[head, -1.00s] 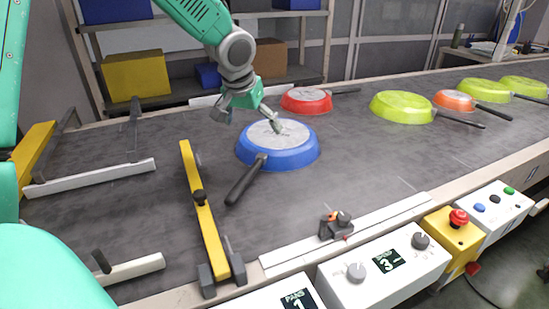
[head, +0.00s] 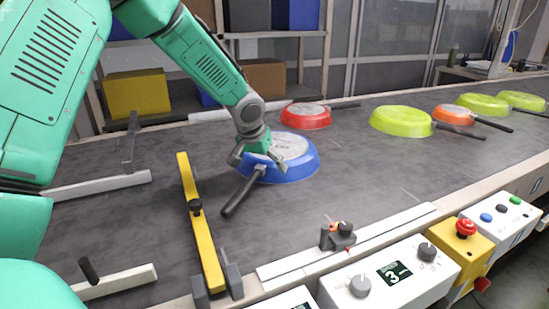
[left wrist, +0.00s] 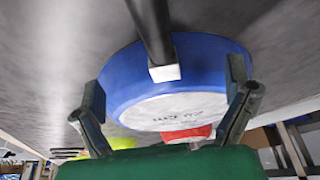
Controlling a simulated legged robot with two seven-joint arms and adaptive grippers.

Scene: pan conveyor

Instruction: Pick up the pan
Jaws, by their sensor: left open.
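A blue pan (head: 296,168) lies upside down on the conveyor (head: 350,190), its grey base up and its dark handle (head: 243,192) pointing toward the front left. My left gripper (head: 260,162) is open over the near left side of the blue pan, close to where the handle joins. In the left wrist view the blue pan (left wrist: 200,70) fills the middle, and the open fingers of my left gripper (left wrist: 165,105) stand apart on either side of it. The handle (left wrist: 152,35) runs away at the top. I cannot tell whether the fingers touch the pan. My right gripper is not in view.
A red pan (head: 306,117), a lime pan (head: 400,121), an orange pan (head: 452,115) and further lime pans lie farther along the belt. A yellow bar (head: 202,225) crosses the belt left of the blue pan. Control boxes (head: 390,272) line the front edge.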

